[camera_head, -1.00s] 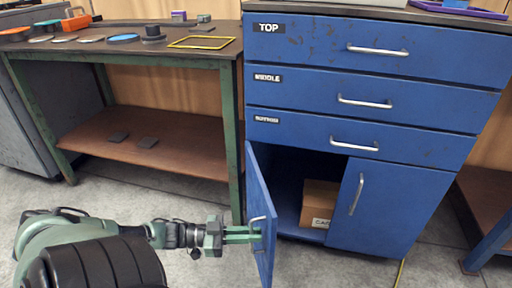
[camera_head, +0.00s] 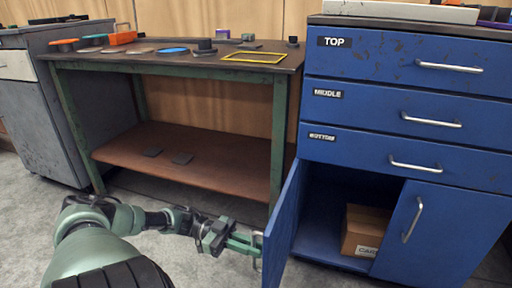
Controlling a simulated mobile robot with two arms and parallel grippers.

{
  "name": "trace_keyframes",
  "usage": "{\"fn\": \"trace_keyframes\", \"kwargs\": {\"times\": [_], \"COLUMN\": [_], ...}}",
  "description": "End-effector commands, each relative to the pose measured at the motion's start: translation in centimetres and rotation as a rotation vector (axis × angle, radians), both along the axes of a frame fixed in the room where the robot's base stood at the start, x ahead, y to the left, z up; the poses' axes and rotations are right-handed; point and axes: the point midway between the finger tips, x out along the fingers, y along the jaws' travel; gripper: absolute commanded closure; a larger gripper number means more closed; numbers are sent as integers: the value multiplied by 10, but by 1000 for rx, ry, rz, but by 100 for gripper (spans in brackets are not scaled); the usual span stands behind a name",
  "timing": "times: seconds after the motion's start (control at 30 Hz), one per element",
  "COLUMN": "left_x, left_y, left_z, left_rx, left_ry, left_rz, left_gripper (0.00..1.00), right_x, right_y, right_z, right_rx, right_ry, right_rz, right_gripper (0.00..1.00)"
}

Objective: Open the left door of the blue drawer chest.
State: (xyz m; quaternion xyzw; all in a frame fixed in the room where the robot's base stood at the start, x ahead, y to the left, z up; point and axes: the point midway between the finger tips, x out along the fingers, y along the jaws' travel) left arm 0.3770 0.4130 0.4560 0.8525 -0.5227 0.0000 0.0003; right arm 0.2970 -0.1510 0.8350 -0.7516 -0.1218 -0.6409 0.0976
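The blue drawer chest (camera_head: 405,155) stands at the right, with drawers labelled TOP, MIDDLE and BOTTOM above a cupboard. Its left door (camera_head: 283,228) stands swung well outward, hinged at the chest's left side. The compartment behind it shows a cardboard box (camera_head: 365,230). The right door (camera_head: 430,232) is shut. My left gripper (camera_head: 256,243) is at the outer face of the left door, by its handle (camera_head: 257,250). Its fingers reach the handle, but whether they clasp it is too small to tell. My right gripper is not in view.
A green-framed workbench (camera_head: 170,62) stands left of the chest, with a yellow frame (camera_head: 254,57), discs and an orange toolbox (camera_head: 122,38) on top. A grey cabinet (camera_head: 45,110) is at the far left. The floor before the bench is open.

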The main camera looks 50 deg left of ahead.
Motion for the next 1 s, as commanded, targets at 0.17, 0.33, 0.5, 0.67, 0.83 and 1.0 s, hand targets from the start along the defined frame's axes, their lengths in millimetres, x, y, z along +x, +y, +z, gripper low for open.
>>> {"fn": "trace_keyframes", "kwargs": {"times": [0.17,0.33,0.5,0.67,0.83,1.0], "left_x": [-2,-1,-1,0,-2,-13], "left_y": [0,0,0,1,5,27], "left_z": [-2,-2,-1,-1,-1,0], "left_rx": [1,1,1,0,2,3], "left_ry": [5,4,3,1,1,3], "left_rz": [-2,-1,0,1,3,5], "left_gripper": [100,100,68,68,68,68], "right_x": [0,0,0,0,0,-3], "right_y": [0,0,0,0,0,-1], "right_z": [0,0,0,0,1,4], "right_rx": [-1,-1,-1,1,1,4], "right_ry": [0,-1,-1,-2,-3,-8], "right_rz": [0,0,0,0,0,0], "right_gripper": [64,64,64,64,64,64]}}
